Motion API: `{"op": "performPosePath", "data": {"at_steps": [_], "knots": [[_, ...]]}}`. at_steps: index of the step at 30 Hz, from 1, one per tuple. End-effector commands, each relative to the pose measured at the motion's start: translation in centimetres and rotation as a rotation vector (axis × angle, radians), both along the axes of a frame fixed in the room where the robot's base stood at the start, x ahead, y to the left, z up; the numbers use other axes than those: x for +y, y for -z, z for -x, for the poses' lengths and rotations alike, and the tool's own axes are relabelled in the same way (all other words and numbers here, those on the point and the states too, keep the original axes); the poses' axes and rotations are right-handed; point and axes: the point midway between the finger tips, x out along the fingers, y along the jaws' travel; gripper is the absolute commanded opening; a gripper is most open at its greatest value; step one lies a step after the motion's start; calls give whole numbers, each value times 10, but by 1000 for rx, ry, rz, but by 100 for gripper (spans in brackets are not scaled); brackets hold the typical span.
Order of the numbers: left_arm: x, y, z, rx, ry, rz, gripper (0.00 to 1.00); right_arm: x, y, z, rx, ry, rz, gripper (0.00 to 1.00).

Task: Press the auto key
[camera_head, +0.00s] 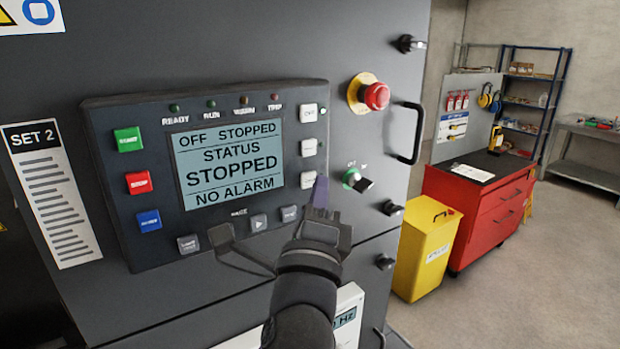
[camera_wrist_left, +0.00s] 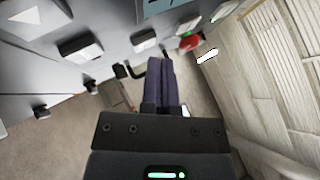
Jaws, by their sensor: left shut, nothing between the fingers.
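The dark control panel (camera_head: 215,250) carries a lit screen (camera_head: 232,165) reading "OFF STOPPED", "STATUS STOPPED", "NO ALARM". To its right is a column of pale keys: the top one (camera_head: 308,113), the middle one (camera_head: 308,147) and the bottom one (camera_head: 308,179). Their labels are too small to read surely, so I cannot tell which is the auto key. My left gripper (camera_head: 321,186) is shut and empty, its purple fingertips just right of the bottom key. In the left wrist view, the shut fingers (camera_wrist_left: 159,64) point toward the panel near a pale key (camera_wrist_left: 145,38); contact cannot be told.
Green (camera_head: 128,139), red (camera_head: 138,183) and blue (camera_head: 149,220) keys line the panel's left side. A red emergency stop (camera_head: 376,96), a black handle (camera_head: 407,134) and a rotary switch (camera_head: 357,180) protrude on the right. A yellow bin (camera_head: 425,255) and red cabinet (camera_head: 478,215) stand beyond.

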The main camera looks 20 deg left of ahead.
Motion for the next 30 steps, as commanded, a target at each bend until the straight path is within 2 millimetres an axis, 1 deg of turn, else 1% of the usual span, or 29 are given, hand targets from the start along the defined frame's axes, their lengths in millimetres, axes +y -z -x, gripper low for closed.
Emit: {"op": "performPosePath", "data": {"at_steps": [1,30], "knots": [[2,-1,-1,1,-1,-1,0,0,-2,0,0,0,0,50],[8,-1,-7,-1,0,0,0,0,-4,0,0,1,-1,50]]}}
